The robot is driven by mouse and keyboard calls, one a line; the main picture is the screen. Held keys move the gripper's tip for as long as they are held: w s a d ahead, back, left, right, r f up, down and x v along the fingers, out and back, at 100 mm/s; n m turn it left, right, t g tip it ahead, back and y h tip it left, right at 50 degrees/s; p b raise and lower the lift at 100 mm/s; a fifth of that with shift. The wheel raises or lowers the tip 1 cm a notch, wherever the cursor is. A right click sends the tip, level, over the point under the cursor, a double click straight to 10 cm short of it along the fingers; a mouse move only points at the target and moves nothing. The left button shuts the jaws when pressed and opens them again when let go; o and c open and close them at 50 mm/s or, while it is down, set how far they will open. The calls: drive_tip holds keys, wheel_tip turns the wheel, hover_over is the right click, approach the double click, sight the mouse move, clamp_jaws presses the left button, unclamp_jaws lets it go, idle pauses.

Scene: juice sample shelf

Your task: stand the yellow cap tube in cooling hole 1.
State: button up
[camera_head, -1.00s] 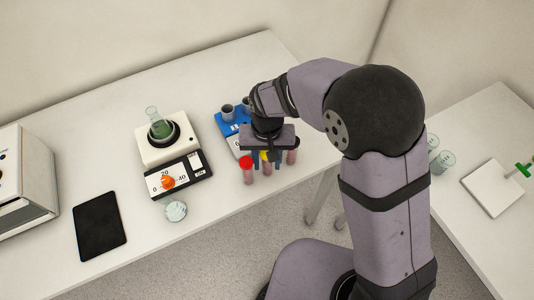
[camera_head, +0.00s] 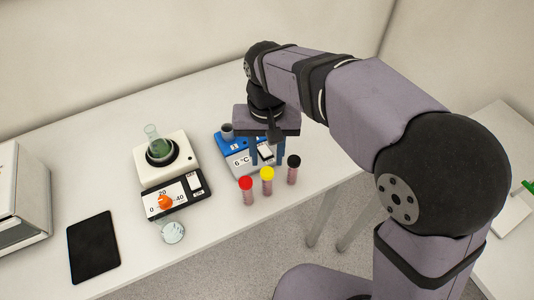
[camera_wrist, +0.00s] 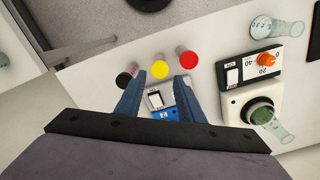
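The yellow cap tube (camera_head: 267,183) stands upright at the front of the table, between a red cap tube and a black cap tube. In the wrist view its yellow cap (camera_wrist: 160,69) lies beyond my fingertips, in line with the gap between them. My gripper (camera_head: 267,163) is open and empty, its fingers pointing down over the blue and white cooling unit (camera_head: 236,163), behind the tubes. The wrist view shows my gripper (camera_wrist: 159,85) with its blue fingers apart. One cooling hole (camera_head: 227,130) shows at the unit's back left; my gripper hides much of the blue top.
The red cap tube (camera_head: 247,192) and black cap tube (camera_head: 293,170) stand close on either side. The table's front edge is close to the tubes.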

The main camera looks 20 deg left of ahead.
drive_tip(key=shift+d, duration=0.1)
drive_tip(key=d+f+m, duration=0.2)
drive_tip(key=d+f, duration=0.2)
drive_tip(key=d, duration=1.1)
drive_tip(key=s+d+f, duration=0.2)
drive_tip(key=s+d, duration=0.1)
drive_tip(key=d, duration=0.3)
drive_tip(key=s+d+f+m, duration=0.1)
drive_tip(key=s+d+f, duration=0.1)
drive_tip(key=s+d, duration=0.2)
drive_tip(key=d, duration=0.2)
drive_tip(key=shift+d+f+m, duration=0.3)
drive_tip(key=shift+d, duration=0.1)
drive_tip(key=shift+w, duration=0.1)
drive_tip(key=shift+c, duration=0.4)
